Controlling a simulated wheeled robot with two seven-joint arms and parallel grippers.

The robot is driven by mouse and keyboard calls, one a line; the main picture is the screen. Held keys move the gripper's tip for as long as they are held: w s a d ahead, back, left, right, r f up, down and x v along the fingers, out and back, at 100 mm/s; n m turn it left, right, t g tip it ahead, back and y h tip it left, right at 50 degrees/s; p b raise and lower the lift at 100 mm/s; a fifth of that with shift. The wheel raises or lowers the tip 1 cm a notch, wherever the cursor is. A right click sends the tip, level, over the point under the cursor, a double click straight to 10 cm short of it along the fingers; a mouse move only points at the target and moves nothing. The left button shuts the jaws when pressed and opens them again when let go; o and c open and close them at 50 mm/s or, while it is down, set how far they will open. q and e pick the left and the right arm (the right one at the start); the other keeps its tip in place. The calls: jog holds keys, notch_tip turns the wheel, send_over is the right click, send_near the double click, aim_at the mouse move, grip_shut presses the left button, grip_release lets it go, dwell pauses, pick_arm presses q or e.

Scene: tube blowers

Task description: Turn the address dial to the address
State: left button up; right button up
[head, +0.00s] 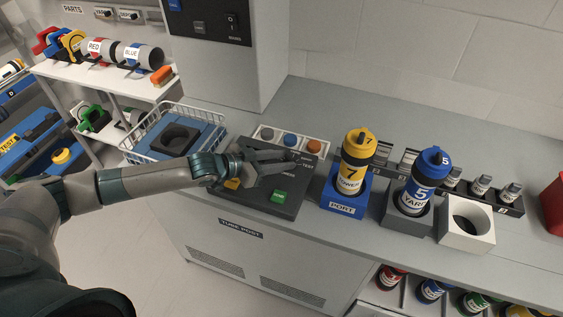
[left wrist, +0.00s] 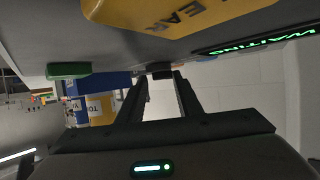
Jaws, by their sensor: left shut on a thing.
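My left gripper (head: 296,163) reaches over the dark control panel (head: 256,207) in the head view. In the left wrist view my left gripper (left wrist: 161,82) has its fingertips at a small dark dial knob (left wrist: 161,71) and is shut on it. The dial's markings and the address it points to cannot be read. A yellow CLEAR button (left wrist: 165,12), a green button (left wrist: 68,70) and a display with green letters like WAITING (left wrist: 262,42) show nearby. The green button also shows in the head view (head: 279,196). My right gripper is not in view.
A yellow canister marked 7 TOWER (head: 352,172) stands in the blue PORT holder (head: 344,207). A blue canister marked 5 YARD (head: 416,188) stands in a grey holder right of it. A white holder (head: 466,240) is empty. A wire basket (head: 150,149) stands left of the panel.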

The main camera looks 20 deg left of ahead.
pick_arm(q)
jog(key=shift+w+a+r+m+g+h+b, duration=0.3)
jog(key=shift+w+a+m+g+h+b, duration=0.25)
jog(key=shift+m, duration=0.25)
jog(key=shift+w+m+g+h, duration=0.15)
jog(key=shift+m+g+h, duration=0.4)
jog(key=shift+m+g, duration=0.15)
jog(key=o, duration=0.9)
jog(key=shift+c, duration=0.2)
jog(key=shift+f, duration=0.25)
jog(key=shift+d, duration=0.1)
